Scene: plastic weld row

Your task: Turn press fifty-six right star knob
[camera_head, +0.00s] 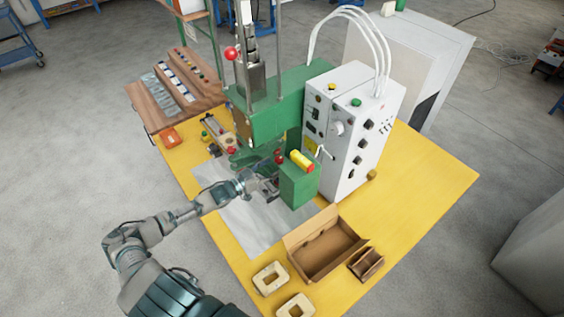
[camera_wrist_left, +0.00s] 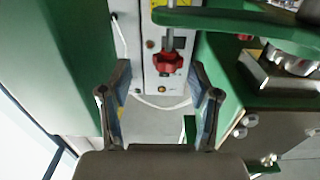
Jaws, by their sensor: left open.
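The green press (camera_head: 262,122) stands on the yellow table beside a white control box (camera_head: 352,110). A red star knob (camera_wrist_left: 167,62) on a metal rod shows in the left wrist view, ahead of my left gripper (camera_wrist_left: 160,82) and between its fingers as seen there. The fingers are open, and no contact with the knob is visible. In the head view my left gripper (camera_head: 268,186) is low at the front of the press, close to its green block. Small red parts (camera_head: 279,157) show there, but I cannot tell which is the right star knob. My right gripper is not in view.
Green press parts flank the gripper in the left wrist view. An open cardboard box (camera_head: 322,245), a small brown holder (camera_head: 366,263) and cream frames (camera_head: 270,278) lie at the front. The table's right side is clear.

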